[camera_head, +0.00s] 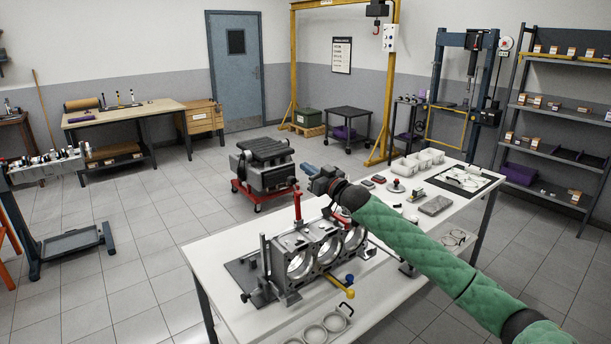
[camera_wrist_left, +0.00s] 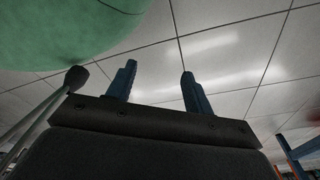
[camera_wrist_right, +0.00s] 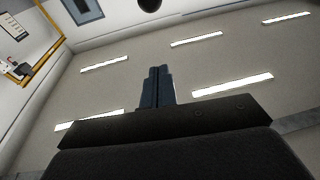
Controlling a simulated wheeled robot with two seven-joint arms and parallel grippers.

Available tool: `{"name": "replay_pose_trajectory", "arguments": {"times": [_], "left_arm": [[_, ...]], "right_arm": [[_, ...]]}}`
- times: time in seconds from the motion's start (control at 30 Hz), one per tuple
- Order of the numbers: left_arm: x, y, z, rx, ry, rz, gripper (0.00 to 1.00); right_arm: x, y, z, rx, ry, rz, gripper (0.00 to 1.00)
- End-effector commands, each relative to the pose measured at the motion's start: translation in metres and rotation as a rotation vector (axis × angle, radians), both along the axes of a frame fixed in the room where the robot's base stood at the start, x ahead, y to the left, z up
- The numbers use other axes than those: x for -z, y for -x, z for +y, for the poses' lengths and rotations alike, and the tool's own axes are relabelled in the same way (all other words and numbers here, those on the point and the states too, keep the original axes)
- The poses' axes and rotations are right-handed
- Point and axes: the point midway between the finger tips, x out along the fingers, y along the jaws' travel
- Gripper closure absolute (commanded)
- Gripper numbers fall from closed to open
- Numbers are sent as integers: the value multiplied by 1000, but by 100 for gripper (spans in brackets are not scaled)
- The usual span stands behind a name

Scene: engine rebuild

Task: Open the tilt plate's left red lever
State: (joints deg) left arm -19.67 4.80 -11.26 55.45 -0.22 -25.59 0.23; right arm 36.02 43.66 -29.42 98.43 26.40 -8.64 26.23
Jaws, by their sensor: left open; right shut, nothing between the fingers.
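The tilt plate (camera_head: 243,272) lies on the white table and carries a grey engine block (camera_head: 291,262) with large round bores. A red lever (camera_head: 297,206) stands upright at the block's back left; its lower end is hidden by the block. My left gripper (camera_wrist_left: 158,76) is open and empty in the left wrist view, outside the head view.
A yellow-handled tool (camera_head: 342,287) sticks out at the block's front right. White bins (camera_head: 418,162) and small parts fill the far right. A red engine stand (camera_head: 262,190) is on the floor behind the white table (camera_head: 207,255).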

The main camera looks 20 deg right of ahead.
Motion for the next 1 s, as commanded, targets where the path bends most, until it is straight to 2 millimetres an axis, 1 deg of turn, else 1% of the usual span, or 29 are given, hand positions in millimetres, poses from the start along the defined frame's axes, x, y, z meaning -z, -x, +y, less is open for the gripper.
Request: {"name": "replay_pose_trajectory", "arguments": {"times": [0.03, 0.07, 0.23, 0.5, 0.6, 0.8, 1.0], "left_arm": [[-7, -25, 0, 1, 1, -28, 48], [-10, -33, 2, 1, -1, -35, 48], [-20, -48, -5, -2, 3, -34, 48], [-46, -61, -18, -11, 12, -11, 48], [-53, -64, -21, -13, 14, -6, 48], [-60, -66, -24, -16, 16, 0, 48], [-61, -66, -24, -16, 16, 2, 48]], "right_arm": [[-1, 4, -2, 0, 1, -2, 100], [-3, 6, -3, 0, 2, -1, 100], [-16, 22, -11, -1, 1, 0, 100], [-38, 45, -22, 0, 1, -2, 100], [-43, 51, -25, 1, 1, 0, 100], [-49, 56, -27, 0, 1, 0, 100], [-50, 56, -27, 0, 0, 0, 100]]}}
